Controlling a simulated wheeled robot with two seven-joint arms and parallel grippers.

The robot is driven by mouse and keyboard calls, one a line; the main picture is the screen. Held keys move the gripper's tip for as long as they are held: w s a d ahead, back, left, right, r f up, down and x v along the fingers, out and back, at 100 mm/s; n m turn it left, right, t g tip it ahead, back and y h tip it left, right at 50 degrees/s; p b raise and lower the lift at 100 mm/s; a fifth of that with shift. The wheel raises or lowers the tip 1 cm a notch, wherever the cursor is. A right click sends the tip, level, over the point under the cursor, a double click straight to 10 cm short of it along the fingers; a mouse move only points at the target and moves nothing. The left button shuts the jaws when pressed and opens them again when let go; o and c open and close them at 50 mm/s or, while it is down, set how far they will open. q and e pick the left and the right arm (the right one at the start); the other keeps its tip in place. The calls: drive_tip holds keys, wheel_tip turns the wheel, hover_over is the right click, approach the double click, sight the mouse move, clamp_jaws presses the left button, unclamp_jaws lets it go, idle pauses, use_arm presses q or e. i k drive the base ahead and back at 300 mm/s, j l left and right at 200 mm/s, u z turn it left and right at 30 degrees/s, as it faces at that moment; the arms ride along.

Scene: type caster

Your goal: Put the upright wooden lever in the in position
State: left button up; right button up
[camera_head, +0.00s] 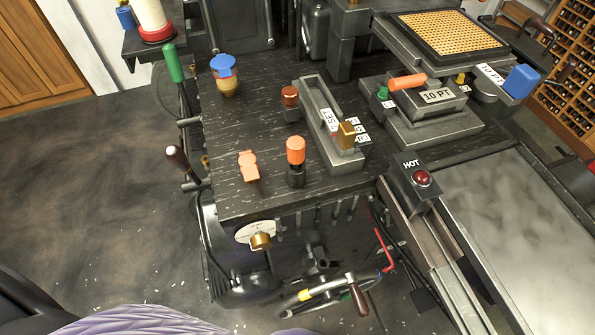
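A lever with a dark brown wooden handle (178,158) stands out at the left side of the machine, in the head view. It leans up and to the left, and its lower end meets the dark machine side near a second short rod. Another wooden-handled crank (358,299) sits low at the front of the machine, lying over sideways. I cannot read any in or out marking by the upright lever. Neither of my grippers shows in this view.
A green-handled lever (174,64) rises just behind the wooden one. The dark machine top (225,140) carries several knobs and a SET slide (330,120). A box marked HOT (412,185) stands at the right. The floor left of the machine is open.

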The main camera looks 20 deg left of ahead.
sight(175, 155)
drive_tip(key=j+u, duration=0.15)
drive_tip(key=u, duration=0.25)
drive_tip(key=k+j+u, duration=0.1)
drive_tip(key=u, duration=0.25)
drive_tip(key=j+u, duration=0.25)
drive_tip(key=u, duration=0.15)
drive_tip(key=j, duration=0.15)
